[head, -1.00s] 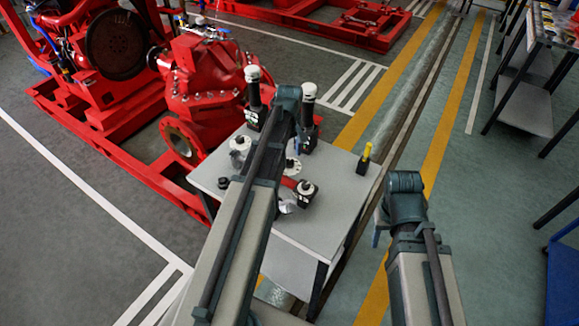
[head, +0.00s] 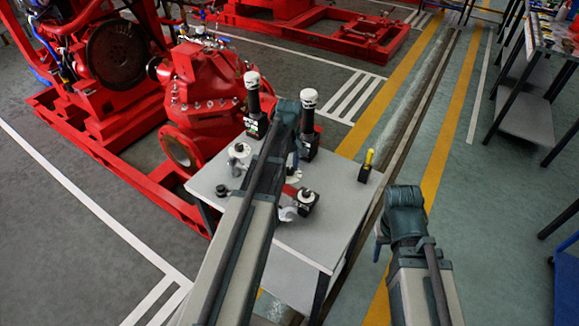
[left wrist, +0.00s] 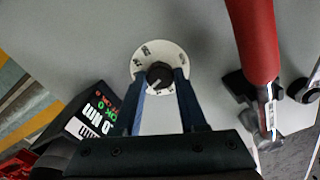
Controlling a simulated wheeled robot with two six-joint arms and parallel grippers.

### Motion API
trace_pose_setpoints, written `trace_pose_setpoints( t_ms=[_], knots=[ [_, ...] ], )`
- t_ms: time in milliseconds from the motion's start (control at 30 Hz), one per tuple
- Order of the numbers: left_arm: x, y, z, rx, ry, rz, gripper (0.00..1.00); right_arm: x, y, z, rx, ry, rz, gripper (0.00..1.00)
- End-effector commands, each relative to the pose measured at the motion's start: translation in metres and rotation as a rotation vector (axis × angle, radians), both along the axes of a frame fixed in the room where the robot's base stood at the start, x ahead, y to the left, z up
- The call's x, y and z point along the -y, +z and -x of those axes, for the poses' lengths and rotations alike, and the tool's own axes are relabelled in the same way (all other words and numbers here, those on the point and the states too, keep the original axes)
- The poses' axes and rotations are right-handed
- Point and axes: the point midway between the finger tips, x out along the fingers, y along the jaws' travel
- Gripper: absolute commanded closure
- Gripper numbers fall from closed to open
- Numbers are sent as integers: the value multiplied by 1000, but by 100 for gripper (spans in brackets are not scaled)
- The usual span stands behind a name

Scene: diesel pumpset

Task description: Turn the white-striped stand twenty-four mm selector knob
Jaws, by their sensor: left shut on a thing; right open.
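In the left wrist view a small black knob (left wrist: 160,76) sits on a round white dial plate (left wrist: 147,53) with dark marks. My left gripper (left wrist: 161,78) has one finger on each side of the knob and is shut on it. Two dark stands with white caps, a left one (head: 253,102) and a right one (head: 309,125), rise from the table. I cannot make out a stripe. My right gripper (head: 379,242) is open, off the table's right side, mostly hidden.
The grey table (head: 335,215) also carries a black-and-yellow item (head: 366,166), a red-handled tool (left wrist: 252,40) and a black block (head: 304,201). A red pump (head: 205,90) is behind the table.

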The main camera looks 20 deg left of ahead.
Motion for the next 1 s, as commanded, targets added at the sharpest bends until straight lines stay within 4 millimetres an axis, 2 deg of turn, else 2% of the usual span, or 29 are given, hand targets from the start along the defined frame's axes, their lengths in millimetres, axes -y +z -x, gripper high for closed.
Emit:
trace_pose_setpoints(
  t_ms=[267, 467, 1000],
  knots=[
    [0, 0, 0, 0, -18, 0, 100, 0, 0, 0, 0, 0, 0, 50],
    [0, 0, 0, 0, -109, 0, 100, 0, 0, 0, 0, 0, 0, 50],
    [0, 0, 0, 0, -600, 0, 100, 0, 0, 0, 0, 0, 0, 50]
  ],
)
